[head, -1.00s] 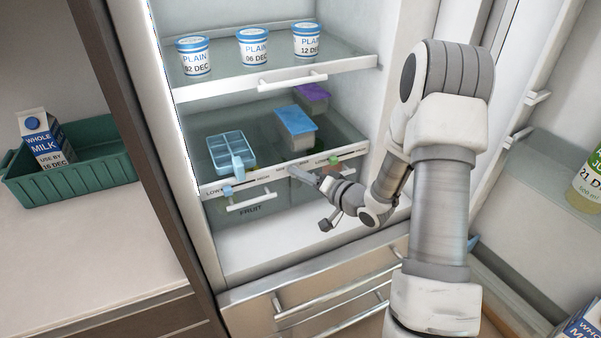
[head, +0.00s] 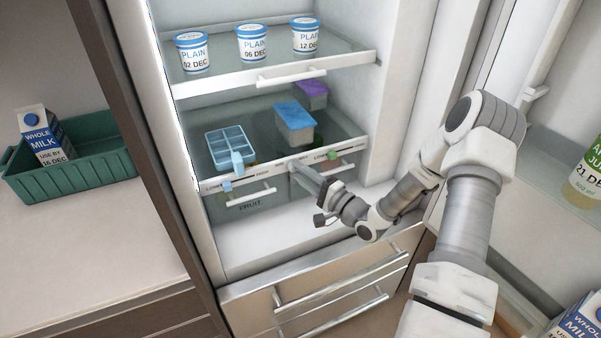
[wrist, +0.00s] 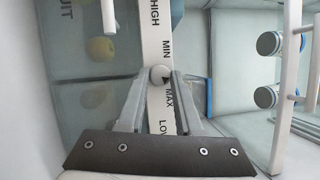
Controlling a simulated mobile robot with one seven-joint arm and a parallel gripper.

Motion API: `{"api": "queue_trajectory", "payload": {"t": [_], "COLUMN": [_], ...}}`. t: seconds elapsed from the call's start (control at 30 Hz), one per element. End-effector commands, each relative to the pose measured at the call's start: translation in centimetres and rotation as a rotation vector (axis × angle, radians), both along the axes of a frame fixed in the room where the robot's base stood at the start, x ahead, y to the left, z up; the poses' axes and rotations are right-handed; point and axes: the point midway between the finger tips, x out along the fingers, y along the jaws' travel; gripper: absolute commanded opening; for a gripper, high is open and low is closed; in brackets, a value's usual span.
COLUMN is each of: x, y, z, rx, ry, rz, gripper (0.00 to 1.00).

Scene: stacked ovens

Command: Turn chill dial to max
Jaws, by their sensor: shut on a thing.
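The chill dial (wrist: 160,74) is a small round pale knob on the white shelf-front strip (wrist: 156,30), between the printed words MIN and MAX. A small dark mark shows beside it on the MAX side; I cannot tell if it is the dial's pointer. My gripper (wrist: 160,78) has its two fingertips at opposite sides of the dial and is shut on it. In the head view my gripper (head: 294,165) reaches the strip from the lower right and hides the dial.
Blue (head: 227,186) and green (head: 333,155) sliders sit on the same strip, either side of my gripper. A drawer handle (head: 251,199) sticks out below. A tray (head: 230,150) and lidded boxes (head: 295,122) stand on the shelf above. The fridge door's shelves are at right.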

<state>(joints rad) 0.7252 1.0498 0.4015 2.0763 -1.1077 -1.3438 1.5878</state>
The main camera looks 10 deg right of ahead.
Motion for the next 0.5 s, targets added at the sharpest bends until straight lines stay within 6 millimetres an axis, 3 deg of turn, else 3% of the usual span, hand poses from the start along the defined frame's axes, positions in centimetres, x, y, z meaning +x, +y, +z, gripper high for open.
{"api": "queue_trajectory", "payload": {"t": [0.5], "x": [0.04], "y": [0.07], "z": [0.08], "rx": [0.057], "ry": [0.007], "rz": [0.0], "gripper": [0.0]}}
